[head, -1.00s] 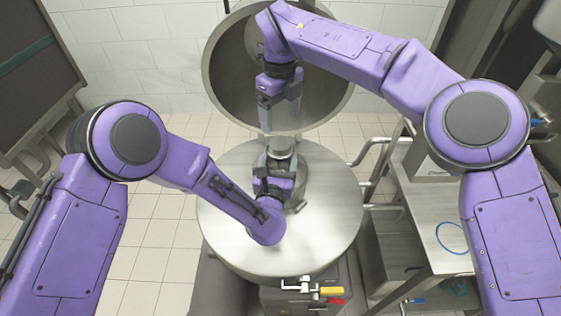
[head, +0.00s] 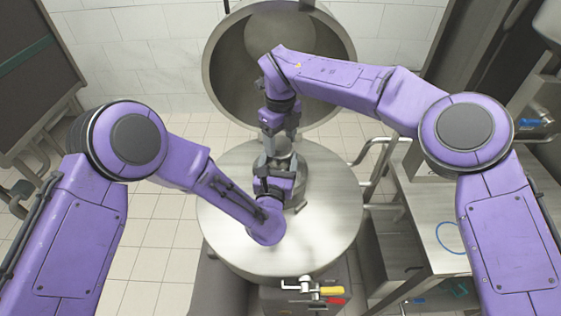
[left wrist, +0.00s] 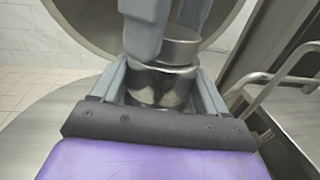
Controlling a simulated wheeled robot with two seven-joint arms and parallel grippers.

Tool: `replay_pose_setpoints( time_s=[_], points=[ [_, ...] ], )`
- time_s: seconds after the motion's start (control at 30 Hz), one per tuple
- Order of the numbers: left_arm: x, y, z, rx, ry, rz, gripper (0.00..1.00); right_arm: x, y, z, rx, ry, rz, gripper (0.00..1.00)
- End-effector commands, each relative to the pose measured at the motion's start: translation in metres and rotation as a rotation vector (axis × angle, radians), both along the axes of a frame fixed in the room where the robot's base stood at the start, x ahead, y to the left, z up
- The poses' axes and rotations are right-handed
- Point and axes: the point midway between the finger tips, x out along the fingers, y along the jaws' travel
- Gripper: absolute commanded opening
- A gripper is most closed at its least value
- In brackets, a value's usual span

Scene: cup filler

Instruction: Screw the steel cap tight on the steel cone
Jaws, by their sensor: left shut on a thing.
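The steel cone (left wrist: 160,84) stands between the fingers of my left gripper (left wrist: 162,92) in the left wrist view. The left gripper is shut on it, low over the round steel lid. The steel cap (left wrist: 180,46) sits on top of the cone and also shows in the head view (head: 285,146). I cannot tell how tight it is. My right gripper (head: 279,132) comes from above, its fingers apart at the cap's level. In the left wrist view one right finger hides part of the cap. No contact of the right fingers with the cap can be made out.
The round steel lid (head: 325,205) lies under both grippers. A large open steel vessel (head: 345,75) stands behind. A steel side table (head: 430,215) and pipe rails are at the right. A valve with a yellow handle (head: 331,290) is at the front.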

Motion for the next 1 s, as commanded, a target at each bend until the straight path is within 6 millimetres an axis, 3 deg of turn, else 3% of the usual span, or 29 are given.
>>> replay_pose_setpoints(
  time_s=[0.03,0.1,0.2,0.33,0.47,0.5,0.57,0.87,1.0],
  points=[
    [-0.005,0.0,-0.009,0.009,0.02,-0.006,0.0,0.0,0.0,-0.001,0.0,0.0,0.0,0.48],
    [-0.005,0.0,-0.01,0.009,0.02,-0.006,0.0,0.0,0.0,-0.001,0.0,0.0,0.0,0.26],
    [-0.005,0.0,-0.01,0.009,0.021,-0.006,0.0,0.0,0.0,-0.001,0.0,0.0,-0.011,0.24],
    [-0.005,0.0,-0.01,0.009,0.021,-0.006,0.0,0.0,0.0,-0.001,0.001,0.001,-0.154,0.24],
    [-0.005,0.0,-0.01,0.01,0.021,-0.006,0.0,0.0,0.0,-0.001,0.0,0.0,-0.146,0.24],
    [-0.005,0.0,-0.01,0.01,0.021,-0.006,0.0,0.0,0.0,-0.001,0.0,0.0,-0.146,0.71],
    [-0.005,0.0,-0.01,0.01,0.021,-0.006,0.0,0.0,0.0,-0.001,0.0,0.0,-0.146,0.9],
    [-0.005,0.0,-0.009,0.01,0.021,-0.006,0.0,0.0,0.0,0.0,0.0,-0.001,-0.145,0.91],
    [-0.005,0.0,-0.009,0.01,0.021,-0.006,0.0,0.0,0.0,0.015,0.001,-0.003,-0.146,0.91]
  ],
)
